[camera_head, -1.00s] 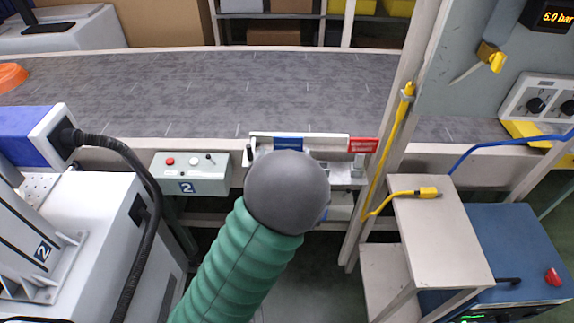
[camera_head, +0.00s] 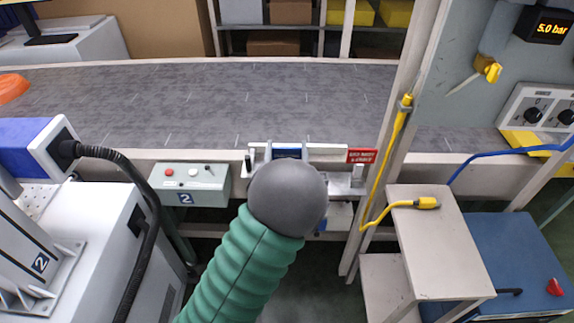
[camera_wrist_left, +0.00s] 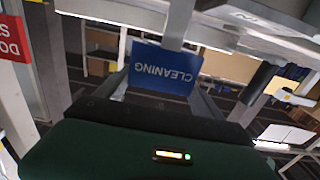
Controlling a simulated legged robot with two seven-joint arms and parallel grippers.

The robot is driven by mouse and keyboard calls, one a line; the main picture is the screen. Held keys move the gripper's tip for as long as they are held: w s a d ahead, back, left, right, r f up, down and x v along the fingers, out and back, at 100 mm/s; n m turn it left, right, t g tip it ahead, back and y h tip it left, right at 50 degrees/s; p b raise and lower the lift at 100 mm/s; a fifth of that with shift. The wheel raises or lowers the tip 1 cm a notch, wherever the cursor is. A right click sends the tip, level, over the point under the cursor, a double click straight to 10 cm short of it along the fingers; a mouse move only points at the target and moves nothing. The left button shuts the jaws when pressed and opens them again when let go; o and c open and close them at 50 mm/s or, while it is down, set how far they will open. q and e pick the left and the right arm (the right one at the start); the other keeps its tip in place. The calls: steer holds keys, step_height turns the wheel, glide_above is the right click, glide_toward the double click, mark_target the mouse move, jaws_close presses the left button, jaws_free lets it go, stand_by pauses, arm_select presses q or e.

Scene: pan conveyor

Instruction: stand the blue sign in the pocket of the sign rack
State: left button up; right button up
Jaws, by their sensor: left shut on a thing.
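The blue sign (camera_head: 287,153) is between the fingers of my left gripper (camera_head: 288,147), in front of the conveyor's near edge. The left wrist view shows the blue sign (camera_wrist_left: 163,68) upside down, lettered CLEANING, with a grey finger on either side. My left gripper is shut on it. The sign rack (camera_head: 335,185) is the pale fixture on the conveyor's near side, with a light bar along its top and a red sign (camera_head: 361,156) at its right. My round grey wrist hides the rack's middle, so I cannot tell whether the blue sign touches a pocket. My right gripper is out of view.
A grey control box (camera_head: 190,184) numbered 2 sits left of the rack. A frame post (camera_head: 385,160) with a yellow cable rises close on the right. A stepped pale stand (camera_head: 435,245) is at the lower right. The conveyor belt (camera_head: 220,100) beyond is mostly clear.

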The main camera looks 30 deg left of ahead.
arm_select(q)
steer(key=c, duration=1)
